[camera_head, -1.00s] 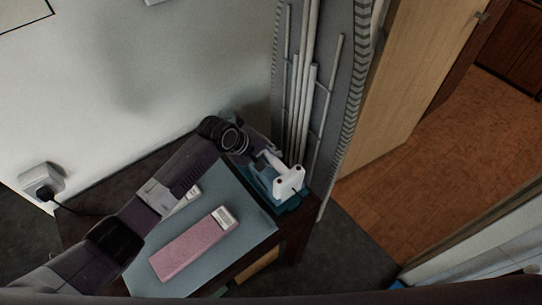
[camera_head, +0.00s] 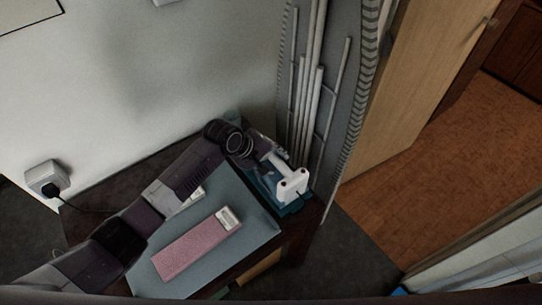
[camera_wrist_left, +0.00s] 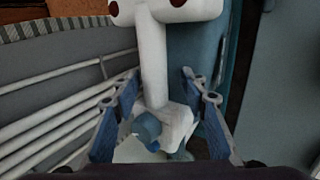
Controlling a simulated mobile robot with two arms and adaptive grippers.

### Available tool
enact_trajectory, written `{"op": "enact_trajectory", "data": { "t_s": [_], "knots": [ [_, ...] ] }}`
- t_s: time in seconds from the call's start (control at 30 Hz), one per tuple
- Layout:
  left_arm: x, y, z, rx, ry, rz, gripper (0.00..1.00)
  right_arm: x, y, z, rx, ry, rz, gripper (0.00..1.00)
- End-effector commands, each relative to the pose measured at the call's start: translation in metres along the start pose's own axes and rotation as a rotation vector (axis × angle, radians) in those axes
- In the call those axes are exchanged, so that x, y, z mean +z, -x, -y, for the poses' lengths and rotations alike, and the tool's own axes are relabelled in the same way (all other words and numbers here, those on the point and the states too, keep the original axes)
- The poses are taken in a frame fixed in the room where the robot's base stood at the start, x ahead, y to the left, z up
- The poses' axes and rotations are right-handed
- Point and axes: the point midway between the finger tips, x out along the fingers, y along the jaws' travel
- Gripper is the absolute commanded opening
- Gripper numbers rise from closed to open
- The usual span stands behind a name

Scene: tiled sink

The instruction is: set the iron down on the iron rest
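The white iron (camera_head: 292,186), with two dark red dots on its end, is at the right end of the table, over the teal iron rest (camera_head: 290,209). Its white handle bar (camera_wrist_left: 153,62) shows in the left wrist view. My left gripper (camera_head: 270,157) is at the iron. In the wrist view the blue fingers of this gripper (camera_wrist_left: 160,82) stand apart on either side of the handle, with gaps visible. The rest shows as a teal strip beside the iron; the contact under the iron is hidden. My right gripper is not in view.
A pink block with a white label (camera_head: 192,250) lies on the blue-grey mat (camera_head: 250,218). A pale item (camera_head: 160,193) is partly hidden by my left arm. White pipes (camera_head: 306,100) rise close behind the iron. A wall socket with a plug (camera_head: 46,180) is at left.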

Motion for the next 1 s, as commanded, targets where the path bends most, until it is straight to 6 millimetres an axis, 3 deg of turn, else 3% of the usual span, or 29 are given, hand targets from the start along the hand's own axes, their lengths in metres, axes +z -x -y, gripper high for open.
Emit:
{"op": "enact_trajectory", "data": {
  "t_s": [0.17,0.63,0.8,1.0],
  "knots": [
    [-0.001,0.018,-0.003,0.007,-0.001,-0.002,0.4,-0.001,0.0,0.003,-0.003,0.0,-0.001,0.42],
    [-0.001,0.102,-0.005,0.012,-0.002,-0.004,0.4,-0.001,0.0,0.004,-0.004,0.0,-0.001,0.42],
    [-0.001,0.117,-0.005,0.012,-0.003,-0.003,0.4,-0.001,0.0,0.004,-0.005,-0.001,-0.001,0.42],
    [-0.001,0.121,-0.005,0.012,-0.002,-0.003,0.4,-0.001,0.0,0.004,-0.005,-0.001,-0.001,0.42]
  ]
}}
